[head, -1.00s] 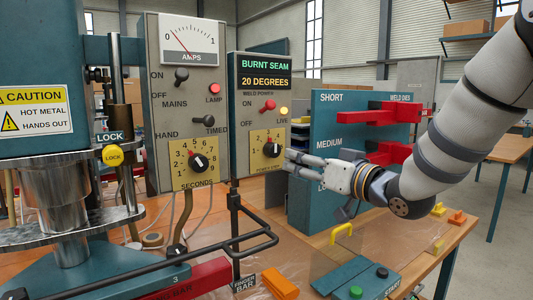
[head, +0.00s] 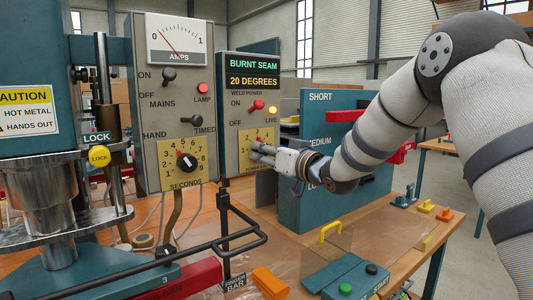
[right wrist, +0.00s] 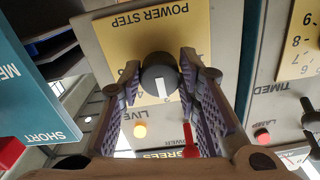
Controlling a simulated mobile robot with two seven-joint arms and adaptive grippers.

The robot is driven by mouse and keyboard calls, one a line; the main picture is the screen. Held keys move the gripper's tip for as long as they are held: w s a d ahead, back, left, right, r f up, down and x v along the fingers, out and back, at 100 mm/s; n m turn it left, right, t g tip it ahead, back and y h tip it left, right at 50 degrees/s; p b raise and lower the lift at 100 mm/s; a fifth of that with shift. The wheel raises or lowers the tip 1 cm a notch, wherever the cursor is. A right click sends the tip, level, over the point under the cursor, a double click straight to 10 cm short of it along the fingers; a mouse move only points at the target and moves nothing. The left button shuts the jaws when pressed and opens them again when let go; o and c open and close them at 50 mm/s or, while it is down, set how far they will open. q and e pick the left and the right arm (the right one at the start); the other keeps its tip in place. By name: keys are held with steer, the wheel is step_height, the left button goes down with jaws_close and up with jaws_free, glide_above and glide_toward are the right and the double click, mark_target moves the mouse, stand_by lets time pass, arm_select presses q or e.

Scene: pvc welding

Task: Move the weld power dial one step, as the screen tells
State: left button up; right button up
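The weld power dial (right wrist: 159,76) is a round black knob with a white pointer line on a yellow plate marked POWER STEP. In the right wrist view, which is upside down, the pointer aims down the picture. The screen (head: 254,73) reads BURNT SEAM, 20 DEGREES. My left gripper is not in view.
A red weld power switch (head: 257,105) and a lit yellow LIVE lamp (head: 272,110) sit just above the dial. The seconds dial (head: 187,161) is on the panel to the left. A blue rack (head: 330,205) with red dies stands close on the right.

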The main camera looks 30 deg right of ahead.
stand_by(0.3)
steer(key=shift+d+n, duration=0.1)
steer(key=shift+n, duration=4.2)
steer(key=o, duration=1.1)
steer(key=shift+o, duration=0.2)
